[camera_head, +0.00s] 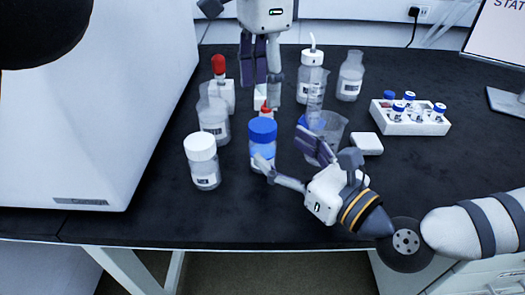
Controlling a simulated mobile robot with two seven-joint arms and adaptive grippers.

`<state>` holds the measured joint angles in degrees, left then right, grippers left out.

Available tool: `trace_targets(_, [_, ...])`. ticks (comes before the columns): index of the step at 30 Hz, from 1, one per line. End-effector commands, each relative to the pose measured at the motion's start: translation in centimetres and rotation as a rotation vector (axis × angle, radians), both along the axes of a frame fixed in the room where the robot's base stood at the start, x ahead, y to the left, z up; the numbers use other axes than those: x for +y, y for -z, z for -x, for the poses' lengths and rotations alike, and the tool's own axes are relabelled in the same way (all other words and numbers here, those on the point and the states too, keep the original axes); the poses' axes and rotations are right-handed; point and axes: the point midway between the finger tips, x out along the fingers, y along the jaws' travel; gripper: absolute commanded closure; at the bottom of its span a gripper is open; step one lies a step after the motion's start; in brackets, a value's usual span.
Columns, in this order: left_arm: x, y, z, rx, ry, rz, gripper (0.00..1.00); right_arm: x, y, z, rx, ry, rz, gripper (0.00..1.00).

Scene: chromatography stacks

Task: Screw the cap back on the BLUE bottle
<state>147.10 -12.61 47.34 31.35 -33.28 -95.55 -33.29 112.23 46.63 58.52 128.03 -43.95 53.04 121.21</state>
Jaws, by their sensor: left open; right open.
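The blue bottle (260,158) stands upright on the dark bench in the middle of the view. A blue cap (263,129) sits on its top; I cannot tell whether it is screwed tight. My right gripper (279,147) is open at the bottle's right side. Its lower finger reaches across the front of the bottle's lower part; I cannot tell whether it touches. My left gripper (262,82) is open, pointing down, above and behind the bottle. It holds nothing that I can see.
A white-capped bottle (203,165) stands at left, with a clear bottle (214,120) and red-topped bottle (220,92) behind it. A beaker (330,128) and another blue item (308,122) are close behind my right gripper. A white vial rack (405,127) stands right. The front bench is clear.

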Motion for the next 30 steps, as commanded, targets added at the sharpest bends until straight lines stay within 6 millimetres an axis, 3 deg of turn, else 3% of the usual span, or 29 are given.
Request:
trace_targets(10, [0.0,0.0,0.0,0.000,0.000,0.000,0.42,3.4,0.0,-4.4,-0.002,0.000,0.001,0.31])
trace_targets(22, [0.0,0.0,0.0,0.000,0.000,0.000,0.42,3.9,0.0,-5.0,-0.001,0.001,0.000,0.31])
trace_targets(30, [0.0,0.0,0.0,0.000,0.000,0.000,0.42,3.9,0.0,-4.9,0.000,0.001,0.000,0.92])
